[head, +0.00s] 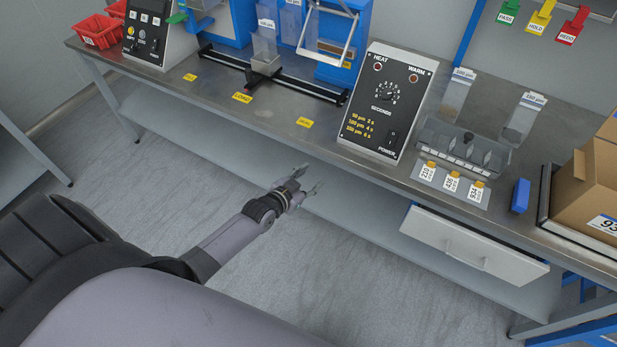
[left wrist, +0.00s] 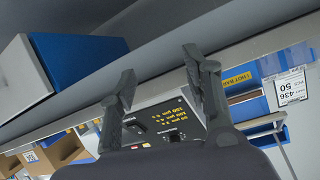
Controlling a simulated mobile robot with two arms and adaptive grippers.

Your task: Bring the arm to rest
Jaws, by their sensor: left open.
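My left arm reaches in from the left in the head view, and its gripper (head: 306,187) is in the air in front of the bench, below the level of the bench top. The gripper is open and empty. In the left wrist view its two fingers (left wrist: 160,92) stand apart with nothing between them. The grey workbench (head: 250,115) lies beyond the gripper, with a gap of floor showing around the arm. My right gripper is in neither view.
A control box (head: 388,95) with a dial stands on the bench. A drawer (head: 470,246) stands open below the bench front. A cardboard box (head: 597,180) is at the right, red bins (head: 98,30) at the far left. The floor (head: 180,190) before the bench is clear.

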